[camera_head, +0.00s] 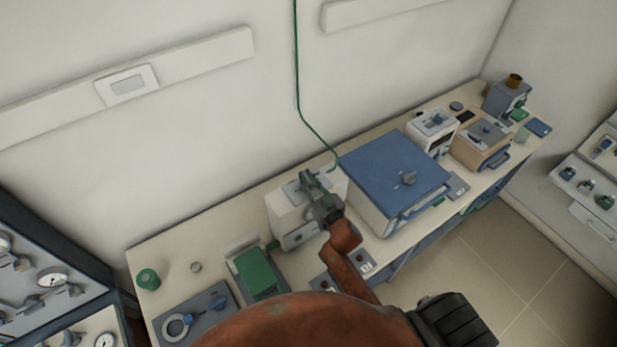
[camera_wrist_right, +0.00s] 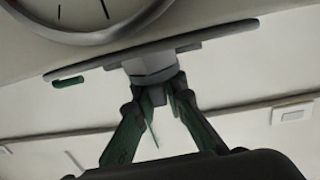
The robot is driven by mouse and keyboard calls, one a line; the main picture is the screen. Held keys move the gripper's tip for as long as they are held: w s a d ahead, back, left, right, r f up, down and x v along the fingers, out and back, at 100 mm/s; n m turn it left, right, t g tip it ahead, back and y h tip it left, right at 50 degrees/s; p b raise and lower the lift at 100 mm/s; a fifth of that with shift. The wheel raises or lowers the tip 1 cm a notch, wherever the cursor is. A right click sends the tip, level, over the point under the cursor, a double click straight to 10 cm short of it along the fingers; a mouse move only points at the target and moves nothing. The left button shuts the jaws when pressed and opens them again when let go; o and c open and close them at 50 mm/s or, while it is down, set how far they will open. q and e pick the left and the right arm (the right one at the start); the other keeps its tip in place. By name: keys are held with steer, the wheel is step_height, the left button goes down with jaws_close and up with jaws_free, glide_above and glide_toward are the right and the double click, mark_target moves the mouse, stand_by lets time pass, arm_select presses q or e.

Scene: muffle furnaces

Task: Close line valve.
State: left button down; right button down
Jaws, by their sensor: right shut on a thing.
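My right gripper (camera_head: 309,180) is above the white box-shaped unit (camera_head: 290,213) on the bench. In the right wrist view, the fingers (camera_wrist_right: 160,92) are closed on the grey hub (camera_wrist_right: 151,66) of a long flat grey handle (camera_wrist_right: 215,38), which looks like the valve handle. A round dial gauge (camera_wrist_right: 88,10) is right beside the handle at the top left. A small green piece (camera_wrist_right: 68,82) is near the handle's left end. In the head view the gripper hides the gripped part, so the handle's turn angle is unclear there. My left gripper is not in view.
A large blue-topped furnace (camera_head: 392,170) stands close to the right of the gripper. A green block (camera_head: 258,270) and a round green item (camera_head: 148,279) are to the left. A gauge panel (camera_head: 45,280) stands at far left. A green line (camera_head: 297,75) runs down the wall.

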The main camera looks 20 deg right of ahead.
steer(key=shift+r+n+y+p, duration=0.1)
steer(key=shift+n+y+p, duration=0.4)
steer(key=shift+y+p, duration=0.15)
steer(key=shift+d+y, duration=0.1)
steer(key=shift+y, duration=0.15)
steer(key=c, duration=2)
jaws_free()
